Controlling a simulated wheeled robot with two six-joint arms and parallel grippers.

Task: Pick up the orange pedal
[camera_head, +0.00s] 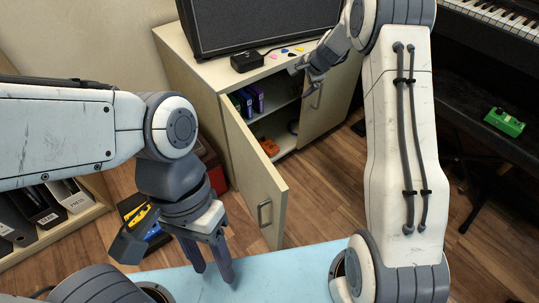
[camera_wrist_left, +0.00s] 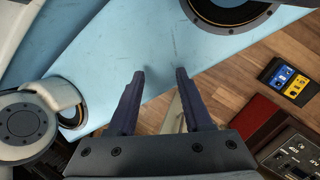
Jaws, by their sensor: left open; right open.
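The orange pedal (camera_head: 268,147) lies low inside the cream cabinet (camera_head: 188,75) in the head view, behind the cabinet's open left door (camera_head: 255,180). It does not show in the left wrist view. My left gripper (camera_head: 212,275) is open and empty, pointing down in front of the open door, well apart from the pedal. Its two spread fingers also show in the left wrist view (camera_wrist_left: 160,75), with nothing between them. My right gripper (camera_head: 303,80) is open near the cabinet's top front edge, close to the right door (camera_head: 335,95), above and right of the pedal.
Blue and purple pedals (camera_head: 254,98) stand on the upper shelf. A black amplifier (camera_head: 260,25) and a small black box (camera_head: 247,62) are on top. A green pedal (camera_head: 504,122) sits at the right. Binders (camera_head: 35,205) stand at lower left. Wooden floor (camera_head: 310,200) is clear before the cabinet.

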